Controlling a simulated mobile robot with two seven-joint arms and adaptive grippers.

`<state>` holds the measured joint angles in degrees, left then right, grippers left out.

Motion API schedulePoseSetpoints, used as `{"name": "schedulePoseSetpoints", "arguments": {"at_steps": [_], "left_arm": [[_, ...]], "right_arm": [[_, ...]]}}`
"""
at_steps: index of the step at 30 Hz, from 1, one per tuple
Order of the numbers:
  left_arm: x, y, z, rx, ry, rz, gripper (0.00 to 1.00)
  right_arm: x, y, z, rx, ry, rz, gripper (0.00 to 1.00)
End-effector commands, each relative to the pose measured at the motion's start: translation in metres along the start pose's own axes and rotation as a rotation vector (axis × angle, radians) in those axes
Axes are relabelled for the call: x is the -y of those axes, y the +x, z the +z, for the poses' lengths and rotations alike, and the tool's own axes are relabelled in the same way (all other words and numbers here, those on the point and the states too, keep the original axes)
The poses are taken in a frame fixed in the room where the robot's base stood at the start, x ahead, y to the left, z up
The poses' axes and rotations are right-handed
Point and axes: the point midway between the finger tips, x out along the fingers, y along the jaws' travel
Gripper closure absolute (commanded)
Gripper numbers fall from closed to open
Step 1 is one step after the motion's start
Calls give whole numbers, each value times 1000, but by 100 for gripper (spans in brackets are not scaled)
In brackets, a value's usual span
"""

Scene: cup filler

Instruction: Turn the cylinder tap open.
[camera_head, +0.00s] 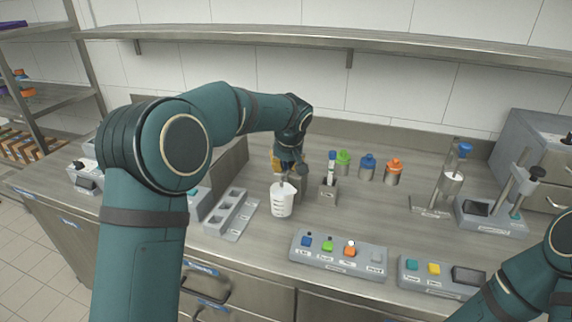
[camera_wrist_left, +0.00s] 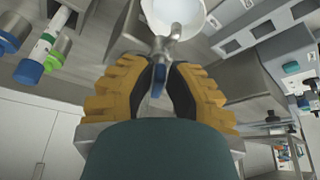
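The tap (camera_wrist_left: 165,48) is a metal spout with a blue handle (camera_wrist_left: 158,80) in the left wrist view. My left gripper (camera_wrist_left: 158,88) has its two yellow, dark-padded fingers on either side of the blue handle, with a gap between them. Contact with the handle is not clear. In the head view the left gripper (camera_head: 287,163) is at the tap, just above a white beaker (camera_head: 282,203), and hides much of the tap and its cylinder. The beaker's white opening (camera_wrist_left: 174,12) shows beyond the spout. My right arm shows at lower right; its gripper is out of view.
Right of the tap stand a small holder with a tube (camera_head: 330,180) and green, blue and orange capped bottles (camera_head: 367,168). A grey button panel (camera_head: 338,256) lies in front. A slotted grey block (camera_head: 230,213) is left of the beaker. A shelf (camera_head: 330,42) runs above.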

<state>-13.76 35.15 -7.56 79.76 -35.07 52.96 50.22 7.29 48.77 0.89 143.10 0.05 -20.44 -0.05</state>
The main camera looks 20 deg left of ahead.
Motion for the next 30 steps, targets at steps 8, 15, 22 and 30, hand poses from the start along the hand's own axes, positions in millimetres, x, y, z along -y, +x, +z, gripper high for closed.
{"name": "schedulePoseSetpoints", "arguments": {"at_steps": [8, 15, 22, 30], "left_arm": [[0, 0, 0, 0, 0, -1, 100], [3, 0, 0, 4, 83, 33, 100], [8, 0, -1, 5, 274, 113, 100], [10, 2, -1, 4, 381, 156, 100]], "right_arm": [[0, 0, 0, 0, 0, 0, 53], [2, -5, 0, 2, 0, 0, 53], [6, -17, 1, 8, 1, 0, 53], [9, -23, 2, 12, 2, -1, 53]]}}
